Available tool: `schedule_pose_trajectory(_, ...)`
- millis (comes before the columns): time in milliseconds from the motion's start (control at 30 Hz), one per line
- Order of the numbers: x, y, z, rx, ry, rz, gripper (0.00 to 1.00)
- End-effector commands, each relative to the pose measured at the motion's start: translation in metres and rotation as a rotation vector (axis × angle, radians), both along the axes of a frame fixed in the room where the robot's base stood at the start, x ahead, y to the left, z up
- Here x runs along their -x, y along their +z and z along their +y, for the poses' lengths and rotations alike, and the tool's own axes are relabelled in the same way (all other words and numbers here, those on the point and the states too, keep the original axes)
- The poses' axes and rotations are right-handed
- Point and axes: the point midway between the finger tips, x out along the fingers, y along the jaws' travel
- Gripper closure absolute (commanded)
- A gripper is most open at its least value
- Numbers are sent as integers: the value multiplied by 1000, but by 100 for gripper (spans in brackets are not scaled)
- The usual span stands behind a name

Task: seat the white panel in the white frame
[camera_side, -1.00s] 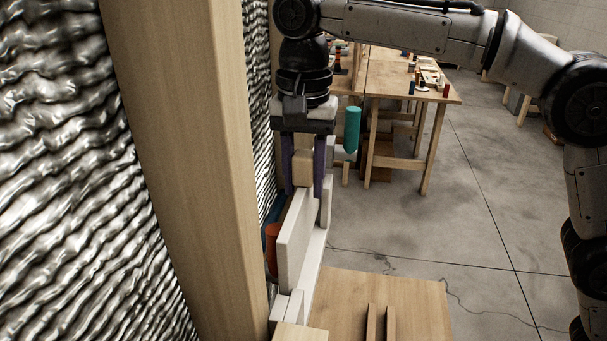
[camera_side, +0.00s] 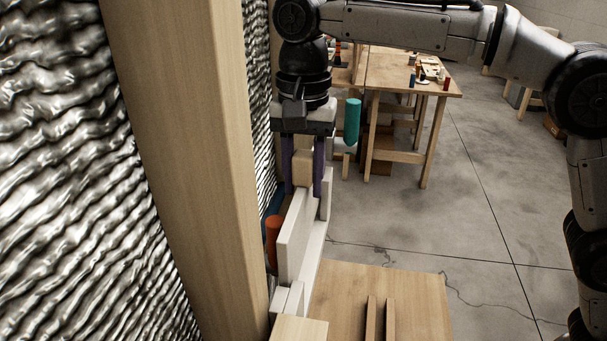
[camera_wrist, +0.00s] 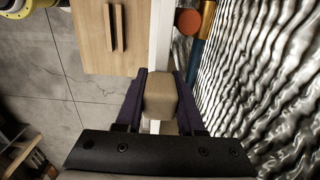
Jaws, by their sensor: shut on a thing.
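The white panel (camera_side: 295,238) stands upright, long edge toward the wooden post, with a beige block (camera_side: 302,168) at its top. My gripper (camera_side: 303,190) points down and is shut on this block; its purple fingers lie on either side. In the wrist view the block (camera_wrist: 160,98) sits between the fingers. The white frame (camera_side: 314,258) shows beside and below the panel, with short white pieces (camera_side: 288,302) at the near end. The panel's lower edge is partly hidden, so I cannot tell how deep it sits.
A large wooden post (camera_side: 190,150) and crinkled foil wall (camera_side: 80,180) stand close on the left. An orange cylinder (camera_side: 273,240) is just left of the panel. A wooden board with two bars (camera_side: 380,318) lies at the right. A teal cylinder (camera_side: 352,122) shows behind the gripper.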

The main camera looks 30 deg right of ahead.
Motion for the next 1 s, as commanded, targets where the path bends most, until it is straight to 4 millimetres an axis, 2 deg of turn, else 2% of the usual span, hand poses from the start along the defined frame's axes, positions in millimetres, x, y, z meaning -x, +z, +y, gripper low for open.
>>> schedule_pose_trajectory(1000, 0, -13, 0, -1, 0, -1, 100)
